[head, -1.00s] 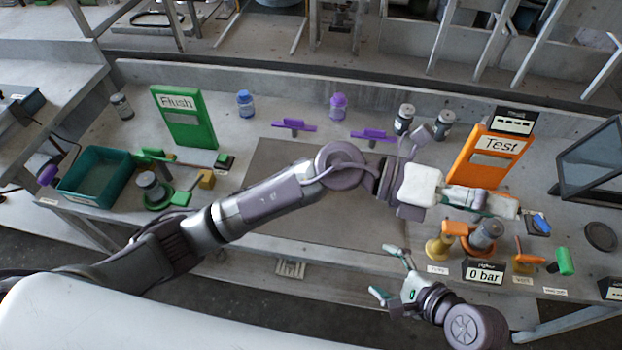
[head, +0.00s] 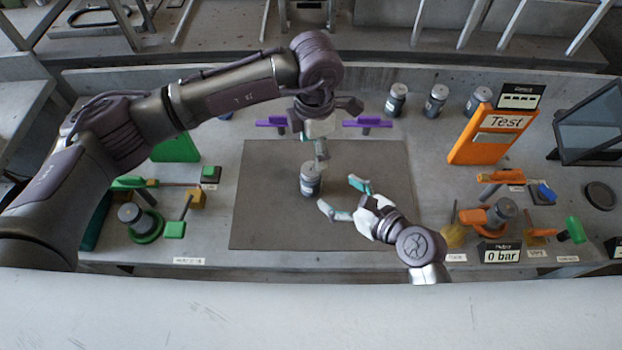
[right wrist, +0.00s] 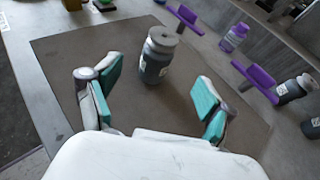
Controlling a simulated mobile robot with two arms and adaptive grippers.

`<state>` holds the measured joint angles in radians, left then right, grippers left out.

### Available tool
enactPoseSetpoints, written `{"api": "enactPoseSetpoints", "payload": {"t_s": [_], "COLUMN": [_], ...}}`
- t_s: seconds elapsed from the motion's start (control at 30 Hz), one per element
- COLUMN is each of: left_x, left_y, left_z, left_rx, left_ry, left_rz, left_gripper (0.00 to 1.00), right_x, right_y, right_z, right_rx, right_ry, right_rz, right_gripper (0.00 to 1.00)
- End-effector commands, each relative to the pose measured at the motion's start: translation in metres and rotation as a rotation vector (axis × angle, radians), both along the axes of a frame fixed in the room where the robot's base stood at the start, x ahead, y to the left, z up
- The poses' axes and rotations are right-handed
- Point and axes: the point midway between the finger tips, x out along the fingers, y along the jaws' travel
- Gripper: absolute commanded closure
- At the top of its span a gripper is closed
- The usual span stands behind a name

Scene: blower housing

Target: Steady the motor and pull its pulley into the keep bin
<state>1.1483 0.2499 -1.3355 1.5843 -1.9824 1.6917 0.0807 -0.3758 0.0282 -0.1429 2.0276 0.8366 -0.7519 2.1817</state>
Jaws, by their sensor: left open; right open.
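A dark grey cylinder with a paler top (head: 311,182), seemingly the motor with its pulley, stands upright on the brown mat. It also shows in the right wrist view (right wrist: 156,62). My left gripper (head: 321,150) is open and points down just above and behind it in the head view; any contact is unclear. My right gripper (head: 342,194) is open to the right of the cylinder. In the right wrist view the cylinder stands beyond and between its spread fingers, apart from both. A teal bin (head: 97,226), possibly the keep bin, is mostly hidden behind my left arm.
The mat (head: 265,225) is otherwise clear. Purple holders (head: 367,122) and several similar cylinders (head: 436,100) stand at the back. Green fixtures (head: 145,225) are at left. The orange Test panel (head: 490,135), an orange clamp fixture (head: 490,216) and a 0 bar display (head: 500,254) are at right.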

Motion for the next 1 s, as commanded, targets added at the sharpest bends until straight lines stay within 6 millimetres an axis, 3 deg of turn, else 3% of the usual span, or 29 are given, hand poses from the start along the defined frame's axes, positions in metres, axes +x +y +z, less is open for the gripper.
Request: {"api": "enactPoseSetpoints", "payload": {"t_s": [0.2,0.5,0.93,1.0], "left_x": [0.0,0.0,0.0,0.0], "left_y": [0.001,0.0,0.0,0.0], "left_z": [0.0,0.0,0.0,0.0], "left_rx": [0.0,-0.002,-0.002,-0.002], "left_ry": [0.001,0.001,0.001,0.001], "left_rz": [0.002,0.001,0.002,0.002], "left_gripper": [0.33,0.33,0.33,0.33], "right_x": [0.032,0.061,0.067,0.067], "right_y": [0.029,0.056,0.062,0.062], "right_z": [-0.015,-0.032,-0.036,-0.036], "right_rx": [0.002,0.0,-0.001,-0.001], "right_ry": [-0.003,-0.001,-0.001,-0.001], "right_rz": [0.001,0.0,0.001,0.001], "right_gripper": [0.18,0.18,0.18,0.28]}}
